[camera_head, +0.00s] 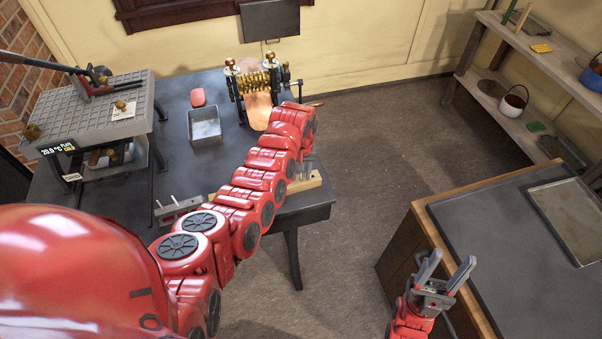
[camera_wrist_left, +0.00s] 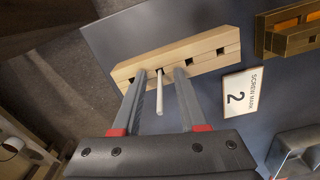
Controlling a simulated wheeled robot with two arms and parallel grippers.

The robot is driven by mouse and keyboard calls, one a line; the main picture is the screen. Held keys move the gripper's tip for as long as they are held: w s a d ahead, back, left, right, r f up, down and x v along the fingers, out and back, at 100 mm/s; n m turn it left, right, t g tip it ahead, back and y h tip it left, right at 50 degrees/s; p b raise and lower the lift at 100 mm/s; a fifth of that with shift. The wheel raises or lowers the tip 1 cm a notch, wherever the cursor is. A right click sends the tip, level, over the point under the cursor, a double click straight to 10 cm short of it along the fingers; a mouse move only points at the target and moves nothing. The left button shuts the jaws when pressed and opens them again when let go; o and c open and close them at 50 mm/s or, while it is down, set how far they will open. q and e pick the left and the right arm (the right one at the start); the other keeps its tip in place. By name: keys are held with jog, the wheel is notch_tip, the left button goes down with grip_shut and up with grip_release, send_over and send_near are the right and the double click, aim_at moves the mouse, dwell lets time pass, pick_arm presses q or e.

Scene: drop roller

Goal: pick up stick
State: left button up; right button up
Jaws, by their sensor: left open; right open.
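A thin white stick (camera_wrist_left: 159,95) stands out of one of several square holes in a pale wooden block (camera_wrist_left: 205,52) in the left wrist view. My left gripper (camera_wrist_left: 160,75) is open, with one finger on each side of the stick and gaps between. In the head view the left gripper (camera_head: 308,163) is at the table's near right corner, by the wooden block (camera_head: 312,184); the stick cannot be made out there. My right gripper (camera_head: 446,272) is open and empty, beside the bench on the right.
A card marked 2 (camera_wrist_left: 243,92) lies beside the block. The dark table (camera_head: 182,100) holds a roller machine (camera_head: 258,92), a metal tray (camera_head: 204,126), a red object (camera_head: 197,97) and a perforated grey stand (camera_head: 75,108). A bench (camera_head: 500,235) and shelves (camera_head: 530,40) stand right.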

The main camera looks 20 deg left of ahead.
pick_arm(q)
grip_shut()
jog(key=shift+r, duration=0.1)
dwell(0.5)
jog(key=shift+r+b, duration=0.65)
jog(key=shift+r, duration=0.05)
jog(key=shift+s+d+r+b, duration=0.2)
jog(key=shift+s+r+b, duration=0.05)
jog(key=shift+r, duration=0.2)
jog(key=shift+s+d+r+b, duration=0.2)
jog(key=shift+r, duration=0.25)
jog(key=shift+s+d, duration=0.2)
jog(key=shift+s, duration=0.1)
jog(key=s+d+r+p, duration=0.1)
jog(key=s+d+p, duration=0.4)
jog(key=s, duration=0.7)
jog(key=d, duration=0.2)
jog(key=shift+d+r+p, duration=0.25)
jog(key=shift+d+p, duration=0.05)
jog(key=shift+d, duration=0.1)
